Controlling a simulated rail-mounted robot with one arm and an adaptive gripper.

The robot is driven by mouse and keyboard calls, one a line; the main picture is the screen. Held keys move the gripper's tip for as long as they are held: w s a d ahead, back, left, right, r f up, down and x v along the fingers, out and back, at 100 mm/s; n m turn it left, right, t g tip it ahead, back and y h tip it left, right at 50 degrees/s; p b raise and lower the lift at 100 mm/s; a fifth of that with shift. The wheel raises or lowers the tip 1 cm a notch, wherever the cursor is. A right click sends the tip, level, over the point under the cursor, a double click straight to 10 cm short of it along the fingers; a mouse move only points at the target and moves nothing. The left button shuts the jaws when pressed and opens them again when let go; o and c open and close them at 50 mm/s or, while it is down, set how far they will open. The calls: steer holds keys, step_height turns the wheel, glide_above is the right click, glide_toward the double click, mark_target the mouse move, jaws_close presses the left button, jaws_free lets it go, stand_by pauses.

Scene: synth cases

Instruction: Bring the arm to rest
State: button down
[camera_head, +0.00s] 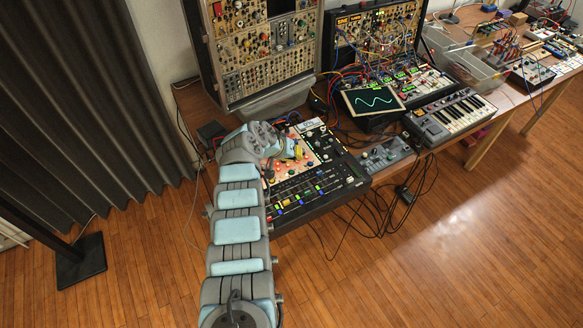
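My arm reaches from the bottom of the picture up to the near left part of the table. Its end lies over the left edge of a black mixer-like panel (318,183) with colored sliders and knobs. My gripper (297,150) is small in the picture, at the far end of the arm, pointing right over the panel's upper left part. Its fingers are hard to make out against the panel. I cannot tell whether they are open or shut, or whether they touch the panel.
A tall modular synth case (262,45) stands behind my gripper. To its right are a second case (375,30), a small screen with a wave (374,99), and a keyboard (450,116). Loose cables (375,215) hang off the front. A dark curtain (90,90) hangs left; wooden floor (420,270) is clear.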

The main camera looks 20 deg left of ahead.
steer(key=shift+r+p, duration=0.35)
steer(key=shift+r, duration=0.45)
